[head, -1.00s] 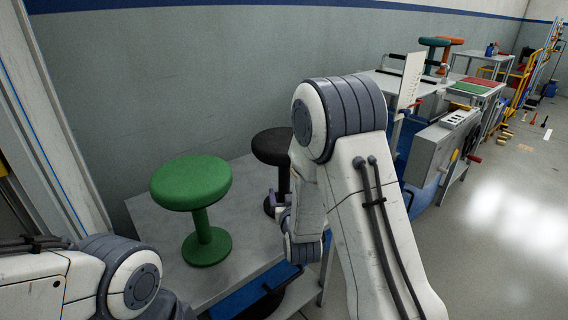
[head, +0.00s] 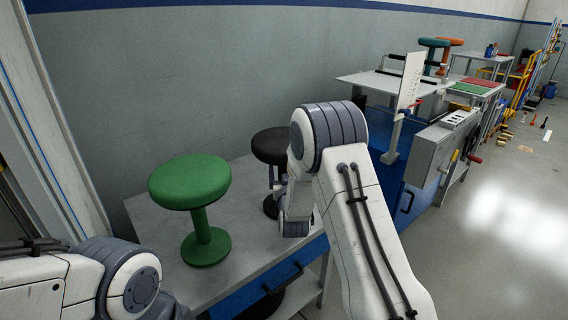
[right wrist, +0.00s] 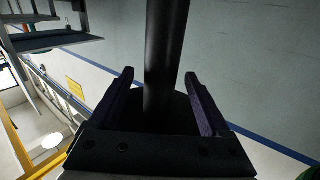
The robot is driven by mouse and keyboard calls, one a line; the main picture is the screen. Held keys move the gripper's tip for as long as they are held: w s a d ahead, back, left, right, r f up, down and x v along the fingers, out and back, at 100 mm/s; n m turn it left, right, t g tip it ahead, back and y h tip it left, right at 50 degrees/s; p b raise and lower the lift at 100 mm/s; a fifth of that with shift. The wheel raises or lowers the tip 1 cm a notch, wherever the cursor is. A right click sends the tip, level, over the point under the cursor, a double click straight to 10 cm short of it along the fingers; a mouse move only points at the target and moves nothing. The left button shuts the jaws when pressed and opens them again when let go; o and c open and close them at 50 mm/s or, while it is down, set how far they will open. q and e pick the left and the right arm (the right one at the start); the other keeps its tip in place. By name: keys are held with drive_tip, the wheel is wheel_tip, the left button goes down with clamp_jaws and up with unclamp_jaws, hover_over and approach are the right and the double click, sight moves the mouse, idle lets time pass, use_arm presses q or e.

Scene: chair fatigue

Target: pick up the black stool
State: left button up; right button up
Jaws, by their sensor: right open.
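The black stool (head: 270,146) stands upright on the grey table, with a round seat, a thin post and a round base. My right arm hides part of its right side in the head view. My right gripper (head: 276,184) is at its post, below the seat. In the right wrist view the black post (right wrist: 166,45) runs between the two open fingers of my right gripper (right wrist: 159,76), with a gap on each side.
A green stool (head: 200,215) stands left of the black stool on the grey table (head: 152,225), which has a blue front with a dark handle. A grey wall is close behind. A workbench (head: 375,85) and a grey control box (head: 436,142) stand to the right. Open floor lies at right.

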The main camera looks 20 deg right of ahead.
drive_tip(key=shift+w+d, duration=0.15)
drive_tip(key=shift+w, duration=0.3)
clamp_jaws()
idle(1.1)
drive_tip(key=shift+r, duration=0.3)
